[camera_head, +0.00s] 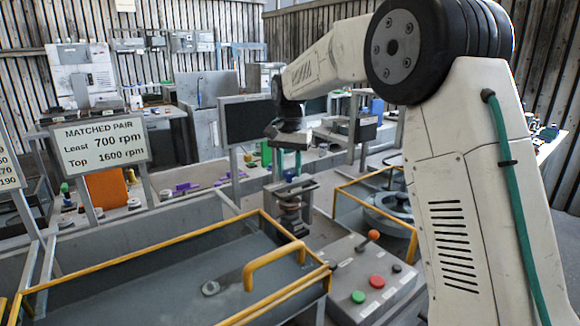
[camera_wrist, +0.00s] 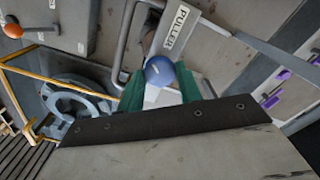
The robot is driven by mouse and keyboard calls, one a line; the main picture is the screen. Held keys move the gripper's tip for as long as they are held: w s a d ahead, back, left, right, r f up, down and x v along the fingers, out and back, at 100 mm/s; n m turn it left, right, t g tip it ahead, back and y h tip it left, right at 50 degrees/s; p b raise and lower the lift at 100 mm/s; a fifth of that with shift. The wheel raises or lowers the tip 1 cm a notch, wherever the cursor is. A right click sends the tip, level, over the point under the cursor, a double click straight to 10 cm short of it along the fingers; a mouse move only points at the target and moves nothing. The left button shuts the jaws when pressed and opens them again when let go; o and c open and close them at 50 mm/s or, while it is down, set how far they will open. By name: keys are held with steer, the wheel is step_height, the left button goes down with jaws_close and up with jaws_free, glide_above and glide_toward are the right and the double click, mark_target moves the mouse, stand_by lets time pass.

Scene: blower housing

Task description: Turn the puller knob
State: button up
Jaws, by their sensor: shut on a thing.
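The puller knob (camera_wrist: 160,70) is a blue ball with a small pale mark, at the upper middle of the wrist view. It sits beside a white plate (camera_wrist: 178,30) lettered "PULLER". My gripper (camera_wrist: 161,84) has green fingers on either side of the knob and is shut on it. In the head view my gripper (camera_head: 286,160) points down above the grey puller frame (camera_head: 291,190) at the middle.
A grey tray with a yellow rail (camera_head: 110,262) lies in front. A control box (camera_head: 375,282) has green and red buttons and an orange-tipped lever (camera_head: 373,235). A round grey housing (camera_head: 392,204) stands right of the puller. A "MATCHED PAIR" sign (camera_head: 100,146) stands left.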

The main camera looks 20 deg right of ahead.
mark_target(289, 171)
steer(key=shift+r, duration=0.1)
steer(key=o, duration=1)
step_height(289, 171, up, 8)
steer(key=shift+f, duration=0.1)
steer(key=shift+w, duration=0.1)
